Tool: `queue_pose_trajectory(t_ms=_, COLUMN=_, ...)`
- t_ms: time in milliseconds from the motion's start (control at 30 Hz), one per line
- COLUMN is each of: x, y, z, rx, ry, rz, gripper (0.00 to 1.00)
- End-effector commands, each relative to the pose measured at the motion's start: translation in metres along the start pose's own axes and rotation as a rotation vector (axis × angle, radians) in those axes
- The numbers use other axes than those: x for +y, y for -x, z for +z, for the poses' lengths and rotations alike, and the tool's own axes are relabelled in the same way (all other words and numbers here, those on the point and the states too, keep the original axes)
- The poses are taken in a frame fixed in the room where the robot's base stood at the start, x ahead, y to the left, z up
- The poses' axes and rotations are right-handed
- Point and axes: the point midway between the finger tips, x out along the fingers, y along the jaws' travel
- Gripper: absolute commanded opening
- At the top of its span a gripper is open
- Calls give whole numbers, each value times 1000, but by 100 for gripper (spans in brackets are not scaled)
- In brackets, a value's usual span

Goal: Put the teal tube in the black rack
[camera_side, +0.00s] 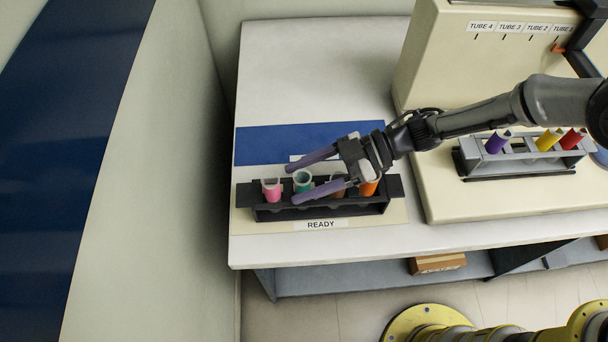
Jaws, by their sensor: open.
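The teal tube (302,179) stands in the black rack (393,188), between a pink tube and a brown tube. The rack sits above the READY label. My gripper (303,183) reaches in from the right over the rack, with its two purple fingers spread. One finger is on the far side of the teal tube and the other on the near side. The fingers look apart from the tube, though touching cannot be ruled out. The near finger and the gripper body hide part of the rack and the brown tube.
The pink tube (271,189), brown tube (338,186) and orange tube (369,187) share the black rack. A grey rack (522,158) at right holds purple, yellow and red tubes before a cream machine (430,60). The white table (310,70) is clear behind the blue strip.

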Motion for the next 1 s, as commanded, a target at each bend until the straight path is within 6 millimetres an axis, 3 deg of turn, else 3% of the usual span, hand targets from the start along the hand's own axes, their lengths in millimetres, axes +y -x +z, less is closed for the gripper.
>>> queue_pose_trajectory(t_ms=33, x=-5, y=-1, z=12, rx=-21, ry=-14, rz=-8, gripper=67)
queue_pose_trajectory(t_ms=167, x=-5, y=3, z=2, rx=-20, ry=-11, rz=-7, gripper=67)
queue_pose_trajectory(t_ms=700, x=-1, y=106, z=-3, rx=-9, ry=-8, rz=-1, gripper=67)
queue_pose_trajectory(t_ms=1000, x=-2, y=123, z=-4, rx=-9, ry=-5, rz=-4, gripper=67)
